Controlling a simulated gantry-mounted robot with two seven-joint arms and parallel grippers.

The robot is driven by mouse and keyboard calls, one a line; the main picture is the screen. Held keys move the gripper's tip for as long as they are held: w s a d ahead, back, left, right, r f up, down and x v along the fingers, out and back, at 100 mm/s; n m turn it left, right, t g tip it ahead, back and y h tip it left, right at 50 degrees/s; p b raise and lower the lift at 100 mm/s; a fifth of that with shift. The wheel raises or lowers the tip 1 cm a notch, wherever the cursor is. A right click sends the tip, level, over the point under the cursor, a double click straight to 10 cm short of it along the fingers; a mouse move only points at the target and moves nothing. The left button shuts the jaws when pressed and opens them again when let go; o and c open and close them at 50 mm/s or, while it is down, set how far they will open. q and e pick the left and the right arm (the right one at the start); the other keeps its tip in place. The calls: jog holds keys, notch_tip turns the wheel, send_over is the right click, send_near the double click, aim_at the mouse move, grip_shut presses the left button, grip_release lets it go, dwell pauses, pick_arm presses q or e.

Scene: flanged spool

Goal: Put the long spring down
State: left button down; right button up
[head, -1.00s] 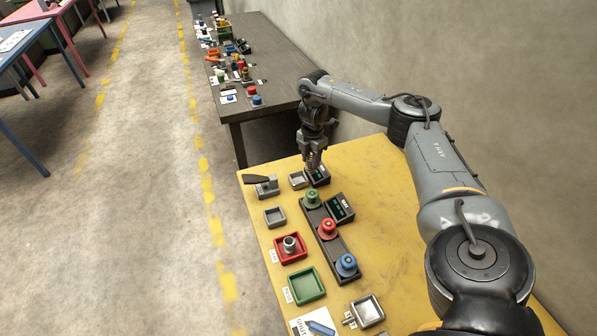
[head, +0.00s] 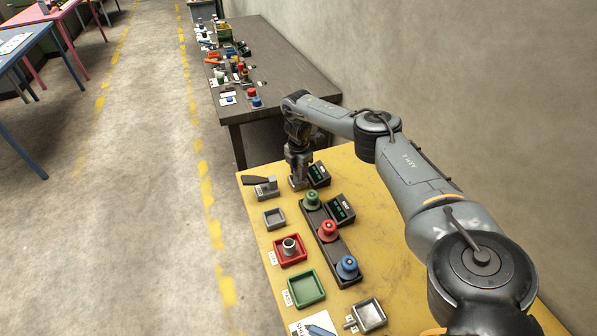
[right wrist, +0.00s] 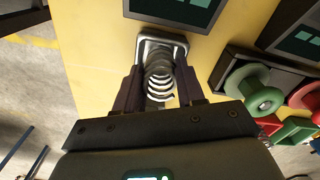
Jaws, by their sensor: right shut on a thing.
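The long spring (right wrist: 158,84) is a pale metal coil between the two dark fingers of my right gripper (right wrist: 158,72) in the right wrist view. My right gripper is shut on it. The spring's far end is at a small grey metal tray (right wrist: 143,50); I cannot tell if it touches the tray floor. In the head view my right gripper (head: 299,182) is low at the far end of the yellow table, over that tray, and hides the spring. My left gripper is not in view.
A dark display box (head: 319,173) stands close beside the gripper. A black rack (head: 338,250) with green, red and blue spools is nearer, with another display (head: 341,209). A lever clamp (head: 264,188), an empty grey tray (head: 274,218), a red tray (head: 304,257) and a green tray (head: 305,289) line the left side.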

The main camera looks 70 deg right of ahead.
jog(key=shift+f, duration=0.25)
jog(key=o, duration=1)
jog(key=shift+o, duration=0.2)
